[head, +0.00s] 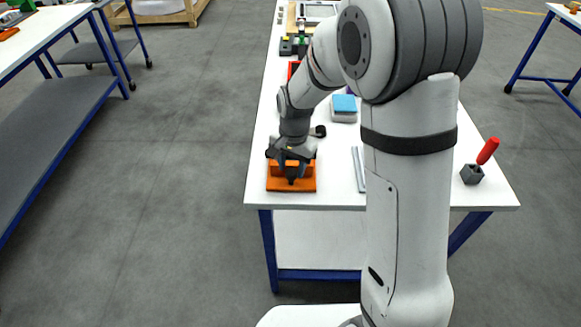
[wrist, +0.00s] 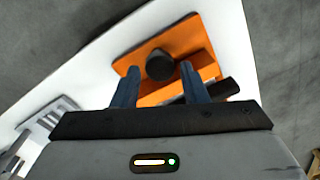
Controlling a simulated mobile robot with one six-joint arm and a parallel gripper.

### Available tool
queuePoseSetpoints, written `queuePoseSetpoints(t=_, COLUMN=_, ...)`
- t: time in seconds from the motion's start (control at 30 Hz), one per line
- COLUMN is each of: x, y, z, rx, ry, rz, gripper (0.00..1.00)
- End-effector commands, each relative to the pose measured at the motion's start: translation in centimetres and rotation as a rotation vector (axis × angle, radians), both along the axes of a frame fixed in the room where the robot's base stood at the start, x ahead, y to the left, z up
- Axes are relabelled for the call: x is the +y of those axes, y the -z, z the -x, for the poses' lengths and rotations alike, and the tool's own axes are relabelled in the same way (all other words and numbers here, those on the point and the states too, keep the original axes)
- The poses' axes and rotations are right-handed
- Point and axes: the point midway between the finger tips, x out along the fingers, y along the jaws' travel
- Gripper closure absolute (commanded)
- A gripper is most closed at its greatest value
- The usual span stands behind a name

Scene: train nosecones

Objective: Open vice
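The orange vice (head: 275,184) sits at the near left corner of the white table. In the wrist view the vice (wrist: 190,35) has an orange base plate and a raised orange block, with a round dark knob (wrist: 160,65) and a black bar (wrist: 222,90). My gripper (head: 291,167) is right over the vice. In the wrist view my gripper (wrist: 158,78) is open, with one finger on each side of the knob and a gap to both. I cannot tell whether the fingertips are level with the knob. My gripper hides part of the vice.
The white table (head: 335,190) also carries a blue-and-white box (head: 344,107), grey metal bars (head: 358,168) and a red-handled tool in a dark block (head: 472,174). Green and black items (head: 295,46) stand farther back. A blue-framed bench (head: 50,120) is to the left, with open floor between.

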Motion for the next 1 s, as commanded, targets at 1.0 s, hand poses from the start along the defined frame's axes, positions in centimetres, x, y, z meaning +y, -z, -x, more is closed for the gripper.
queuePoseSetpoints(t=1.0, x=0.14, y=1.51, z=0.01, rx=-0.001, ry=-0.016, rz=-0.001, gripper=0.92)
